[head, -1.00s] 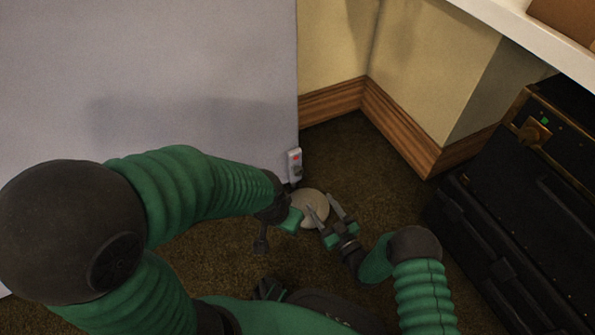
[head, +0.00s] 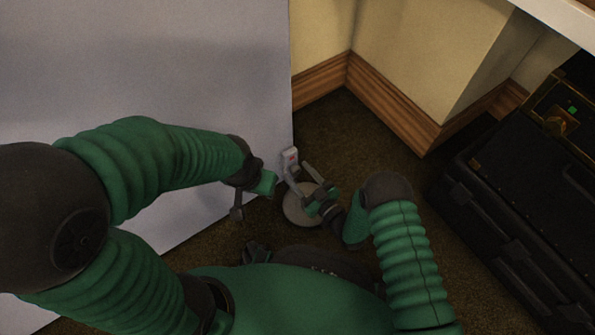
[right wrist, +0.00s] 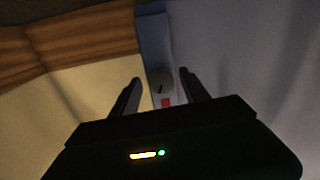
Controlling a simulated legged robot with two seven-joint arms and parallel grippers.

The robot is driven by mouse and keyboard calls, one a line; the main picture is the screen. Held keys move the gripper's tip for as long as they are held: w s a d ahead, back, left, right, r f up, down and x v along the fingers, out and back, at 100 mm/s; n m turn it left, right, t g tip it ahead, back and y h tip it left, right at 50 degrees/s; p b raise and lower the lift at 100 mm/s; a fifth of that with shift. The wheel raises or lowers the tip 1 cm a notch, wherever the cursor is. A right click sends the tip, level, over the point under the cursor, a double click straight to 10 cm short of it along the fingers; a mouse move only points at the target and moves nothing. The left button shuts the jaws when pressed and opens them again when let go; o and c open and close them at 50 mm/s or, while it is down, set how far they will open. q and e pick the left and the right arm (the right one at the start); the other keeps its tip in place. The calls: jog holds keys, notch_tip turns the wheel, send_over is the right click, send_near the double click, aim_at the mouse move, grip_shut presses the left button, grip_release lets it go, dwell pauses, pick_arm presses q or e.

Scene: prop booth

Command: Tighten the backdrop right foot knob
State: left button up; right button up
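The backdrop (head: 150,60) is a large pale grey panel filling the left of the head view. At its lower right corner is a light bracket (head: 290,155) with a red mark. A round pale foot disc (head: 299,208) lies on the floor below it, partly covered. In the right wrist view, a round grey knob (right wrist: 162,82) sits above the red mark. My right gripper (head: 298,171) is open at the bracket; its fingertips (right wrist: 160,78) appear on either side of the knob, with no contact visible. My left gripper (head: 251,190) is left of the foot, fingers unclear.
Black cases (head: 515,210) stand on the right, under a white surface (head: 568,18). A wooden baseboard (head: 385,110) runs along the cream walls behind the foot. Brown carpet (head: 385,160) is bare between the foot and the cases.

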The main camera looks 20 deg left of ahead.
jog(key=shift+a, duration=0.15)
grip_shut()
jog(key=shift+m, duration=0.3)
jog(key=m+p, duration=0.2)
jog(key=m, duration=1.5)
jog(key=shift+f+m+t, duration=0.15)
jog(key=shift+m+t, duration=0.25)
dwell(0.3)
jog(key=shift+c, duration=0.5)
grip_release()
jog(key=shift+d, duration=0.2)
jog(key=shift+o, duration=0.7)
jog(key=shift+a, duration=0.1)
